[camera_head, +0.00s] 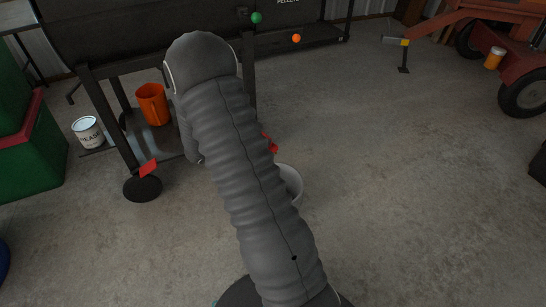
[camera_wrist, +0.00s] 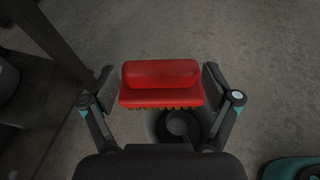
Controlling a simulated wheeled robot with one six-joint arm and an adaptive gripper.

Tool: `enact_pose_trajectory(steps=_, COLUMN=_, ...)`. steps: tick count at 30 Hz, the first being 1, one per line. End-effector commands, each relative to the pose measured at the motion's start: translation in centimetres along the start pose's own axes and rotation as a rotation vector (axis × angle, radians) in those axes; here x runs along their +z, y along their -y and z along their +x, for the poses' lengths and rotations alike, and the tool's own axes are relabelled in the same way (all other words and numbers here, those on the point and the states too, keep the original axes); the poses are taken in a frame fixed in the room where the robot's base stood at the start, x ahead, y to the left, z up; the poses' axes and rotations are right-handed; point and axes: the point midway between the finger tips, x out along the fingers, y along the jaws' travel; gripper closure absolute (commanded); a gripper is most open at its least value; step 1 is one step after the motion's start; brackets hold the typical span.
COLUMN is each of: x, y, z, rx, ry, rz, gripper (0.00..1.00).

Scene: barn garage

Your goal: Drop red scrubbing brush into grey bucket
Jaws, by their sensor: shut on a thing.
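The red scrubbing brush (camera_wrist: 161,83) is held between the two fingers of my gripper (camera_wrist: 160,85) in the wrist view, with its bristles along the lower edge. A small red part of the brush (camera_head: 270,143) shows past my arm in the head view. The grey bucket (camera_head: 292,182) stands on the floor, mostly hidden behind my arm. In the wrist view a round shape with a dark middle shows below the brush, partly hidden by the brush and gripper; it appears to be the bucket. The brush looks held above it; the exact height cannot be told.
A dark wheeled barrel stand (camera_head: 90,75) is left of my arm, with an orange pitcher (camera_head: 152,104) on its shelf. A white can (camera_head: 88,132) and green bins (camera_head: 35,150) stand further left. A red tractor (camera_head: 490,30) is at upper right. Open concrete floor lies right of the bucket.

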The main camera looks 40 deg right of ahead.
Motion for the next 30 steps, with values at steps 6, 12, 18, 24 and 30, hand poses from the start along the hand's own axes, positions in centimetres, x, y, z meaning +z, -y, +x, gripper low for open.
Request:
enact_pose_trajectory(steps=6, x=-3.3, y=3.7, z=3.8, rx=-0.237, ry=-0.001, rz=0.088, gripper=0.73)
enact_pose_trajectory(steps=12, x=-4.2, y=4.7, z=4.5, rx=-0.295, ry=-0.001, rz=0.110, gripper=0.73)
enact_pose_trajectory(steps=18, x=-5.4, y=4.6, z=4.9, rx=-0.293, ry=-0.001, rz=0.109, gripper=0.73)
enact_pose_trajectory(steps=24, x=-7.5, y=4.6, z=5.6, rx=-0.292, ry=0.000, rz=0.108, gripper=0.73)
enact_pose_trajectory(steps=30, x=-9.2, y=4.6, z=6.3, rx=-0.291, ry=0.000, rz=0.109, gripper=0.73)
